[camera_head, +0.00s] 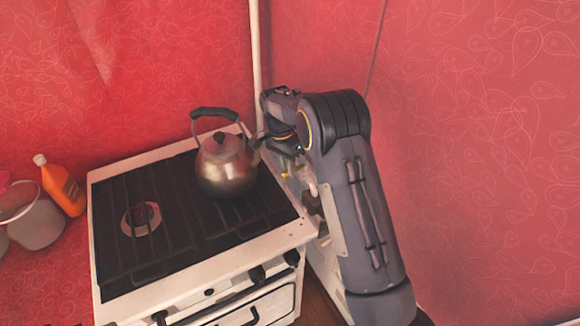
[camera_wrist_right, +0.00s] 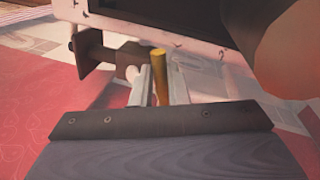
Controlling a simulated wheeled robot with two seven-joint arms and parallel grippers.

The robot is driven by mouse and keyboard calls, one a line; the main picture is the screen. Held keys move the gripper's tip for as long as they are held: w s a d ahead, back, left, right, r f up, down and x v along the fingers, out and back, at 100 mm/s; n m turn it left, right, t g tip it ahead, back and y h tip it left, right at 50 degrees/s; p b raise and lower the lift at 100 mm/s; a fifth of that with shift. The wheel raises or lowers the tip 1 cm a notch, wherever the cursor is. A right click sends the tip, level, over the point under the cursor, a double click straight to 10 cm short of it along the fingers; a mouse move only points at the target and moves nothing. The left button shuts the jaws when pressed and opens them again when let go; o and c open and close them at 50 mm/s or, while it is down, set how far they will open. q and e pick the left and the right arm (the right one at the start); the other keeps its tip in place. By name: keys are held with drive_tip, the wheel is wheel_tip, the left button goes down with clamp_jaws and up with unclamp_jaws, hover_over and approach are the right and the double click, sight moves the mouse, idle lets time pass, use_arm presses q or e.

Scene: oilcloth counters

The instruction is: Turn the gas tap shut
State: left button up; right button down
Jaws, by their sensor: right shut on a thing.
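The gas tap's yellow handle (camera_wrist_right: 159,66) stands between the two pale fingers of my right gripper (camera_wrist_right: 160,88) in the right wrist view. The gripper is shut on it. In the head view my right gripper (camera_head: 288,158) reaches down beside the stove's right side, and a small bit of the yellow handle (camera_head: 286,174) shows below it. The tap's body and pipe are mostly hidden by my right arm, so I cannot tell how far the tap is turned. My left gripper is not in view.
The stove (camera_head: 204,276) stands left of my right arm, with a metal kettle (camera_head: 227,168) on its back right, close to the gripper. A dark knob-like part (camera_wrist_right: 92,55) is near the fingers. An orange bottle (camera_head: 63,188) and a pale bucket (camera_head: 36,222) stand at left.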

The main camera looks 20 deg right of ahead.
drive_tip(key=shift+w, duration=0.15)
idle(0.3)
drive_tip(key=c, duration=1.4)
unclamp_jaws()
drive_tip(key=shift+r, duration=0.1)
wheel_tip(320, 180, up, 8)
drive_tip(key=w, duration=0.1)
drive_tip(key=shift+w+a+f+b, duration=0.15)
drive_tip(key=shift+a+f+b, duration=0.1)
drive_tip(key=shift+b, duration=0.1)
